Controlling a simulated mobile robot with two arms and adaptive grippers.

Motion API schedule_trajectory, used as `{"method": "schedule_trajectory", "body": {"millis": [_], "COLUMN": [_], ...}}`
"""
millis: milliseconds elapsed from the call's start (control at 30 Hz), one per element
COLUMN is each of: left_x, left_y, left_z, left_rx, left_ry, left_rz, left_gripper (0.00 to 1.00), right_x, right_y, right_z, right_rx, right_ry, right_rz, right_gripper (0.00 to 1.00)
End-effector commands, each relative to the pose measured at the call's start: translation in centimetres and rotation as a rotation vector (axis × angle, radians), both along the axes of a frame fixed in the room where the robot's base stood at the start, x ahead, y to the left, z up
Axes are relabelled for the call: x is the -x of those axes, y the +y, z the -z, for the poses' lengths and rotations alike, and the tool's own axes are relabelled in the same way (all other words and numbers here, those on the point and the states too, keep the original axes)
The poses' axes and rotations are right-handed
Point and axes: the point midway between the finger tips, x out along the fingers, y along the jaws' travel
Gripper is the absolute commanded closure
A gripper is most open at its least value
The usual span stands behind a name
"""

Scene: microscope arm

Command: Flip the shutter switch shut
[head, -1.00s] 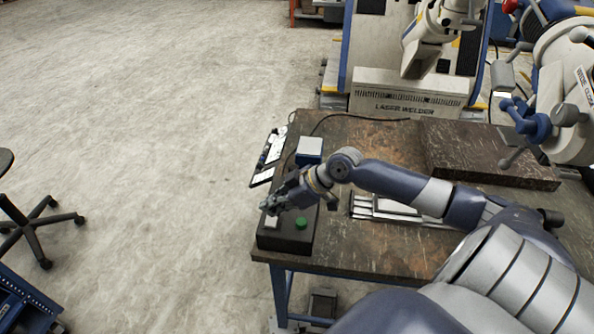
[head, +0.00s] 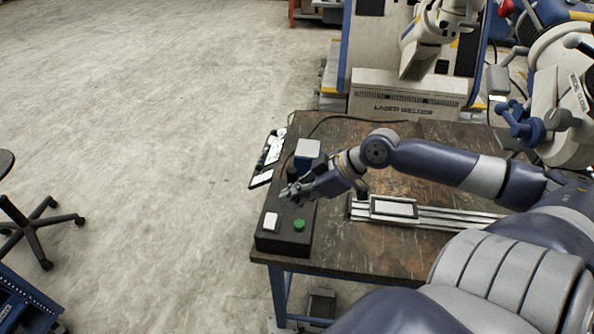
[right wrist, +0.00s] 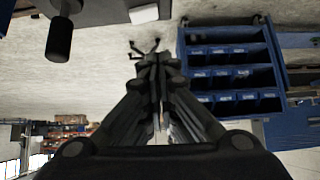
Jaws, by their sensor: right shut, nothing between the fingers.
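A black control box (head: 283,241) stands at the near left corner of the table. A white rocker-like switch (head: 271,221) sits on its left front part, uncovered; I cannot tell which way it is tilted. A green round button (head: 299,225) is just right of it. My right gripper (head: 287,194) hovers over the far part of the box, beyond the switch and apart from it. In the right wrist view its fingers (right wrist: 152,58) are closed together and empty. My left gripper is in neither current view.
A blue box with a white top (head: 308,148) stands behind the control box. A metal rail with a slide (head: 440,214) lies right of it on the worn table (head: 350,245). The laser welder (head: 405,103) stands behind.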

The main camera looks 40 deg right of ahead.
Motion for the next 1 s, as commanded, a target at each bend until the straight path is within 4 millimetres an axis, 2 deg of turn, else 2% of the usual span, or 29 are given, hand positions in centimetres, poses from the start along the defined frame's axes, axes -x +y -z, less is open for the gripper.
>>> {"method": "schedule_trajectory", "body": {"millis": [800,933,1000], "left_x": [0.1,0.1,0.1], "left_y": [0.0,0.0,0.0], "left_z": [-0.2,-0.2,-0.2], "left_rx": [0.0,0.0,0.0], "left_ry": [0.001,0.001,0.001], "left_rz": [0.0,0.0,0.0], "left_gripper": [0.6,0.6,0.6], "right_x": [0.5,1.5,2.9], "right_y": [-0.3,0.1,0.6], "right_z": [-0.5,0.9,2.7], "right_rx": [0.001,0.006,0.016], "right_ry": [0.002,0.024,0.056], "right_rz": [0.0,0.002,0.005], "right_gripper": [1.0,1.0,1.0]}}
